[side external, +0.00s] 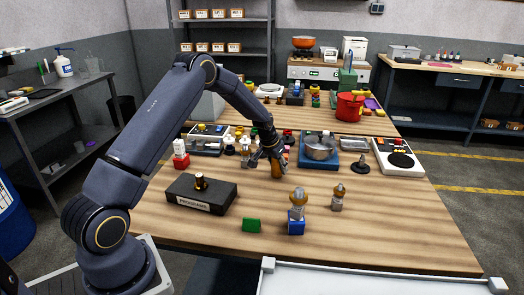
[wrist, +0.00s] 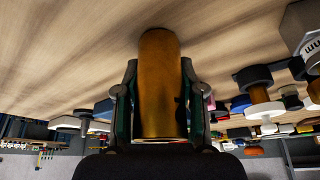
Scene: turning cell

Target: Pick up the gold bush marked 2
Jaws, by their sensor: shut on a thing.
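My gripper (side external: 270,157) is over the middle of the wooden table, pointing down. It is shut on a gold bush (side external: 278,169), a plain upright cylinder in the side view. In the wrist view the bush (wrist: 160,85) fills the middle, with a finger of my gripper (wrist: 160,100) on each side. No number shows on the visible side of the bush. I cannot tell whether its lower end touches the table.
A black labelled block (side external: 202,196) bears a small dark and gold piece. A green block (side external: 251,225), a blue block (side external: 296,224) with a gold-topped piece, and another gold-topped piece (side external: 338,200) stand in front. A blue scale (side external: 318,163) with a metal bowl is behind right.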

